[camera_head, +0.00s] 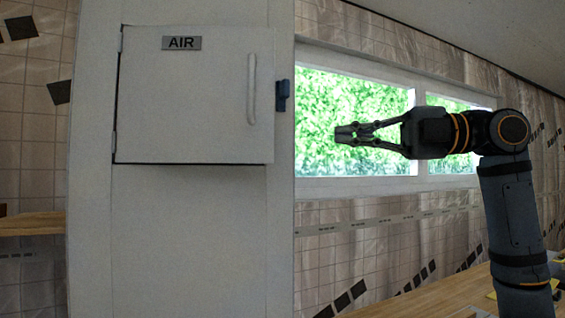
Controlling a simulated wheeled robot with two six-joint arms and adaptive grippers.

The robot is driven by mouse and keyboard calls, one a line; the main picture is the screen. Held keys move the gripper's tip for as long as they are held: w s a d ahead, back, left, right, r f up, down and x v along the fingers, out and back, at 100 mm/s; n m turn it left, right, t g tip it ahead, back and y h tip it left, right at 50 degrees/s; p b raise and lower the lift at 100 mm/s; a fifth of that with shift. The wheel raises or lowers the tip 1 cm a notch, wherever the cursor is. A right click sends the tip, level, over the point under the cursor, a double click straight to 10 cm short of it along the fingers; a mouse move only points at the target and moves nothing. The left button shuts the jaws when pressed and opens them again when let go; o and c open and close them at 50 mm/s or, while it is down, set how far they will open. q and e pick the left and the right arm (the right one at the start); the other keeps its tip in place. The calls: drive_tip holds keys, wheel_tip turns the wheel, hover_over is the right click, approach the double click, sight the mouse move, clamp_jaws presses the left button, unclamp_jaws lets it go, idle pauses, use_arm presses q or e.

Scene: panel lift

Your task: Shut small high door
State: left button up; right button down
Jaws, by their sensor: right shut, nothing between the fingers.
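The small high door (196,105) is a pale panel with an AIR label (181,43) on a tall cabinet. Its hinges are on the left edge, and an upright bar handle (252,89) is near its right edge. The door seems to stand slightly proud of the cabinet front, with a shadow below it; I cannot tell the exact gap. A dark blue latch piece (283,95) sits just right of the door. My right gripper (346,134) is shut and empty, pointing left, to the right of the door and apart from it in the picture. My left gripper is not in view.
The tall pale cabinet (190,245) fills the left middle. A window (350,105) with greenery outside is behind my right gripper. A wooden counter (440,298) runs along the lower right, and a wooden shelf (32,223) is at the far left.

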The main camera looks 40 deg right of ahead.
use_arm(q)
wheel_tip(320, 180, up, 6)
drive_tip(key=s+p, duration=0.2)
drive_tip(key=p, duration=0.4)
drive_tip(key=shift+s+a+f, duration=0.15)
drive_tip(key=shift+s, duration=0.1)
use_arm(e)
drive_tip(key=w+a, duration=0.5)
drive_tip(key=w, duration=0.5)
drive_tip(key=shift+s+a+f, duration=0.1)
drive_tip(key=shift+a, duration=0.1)
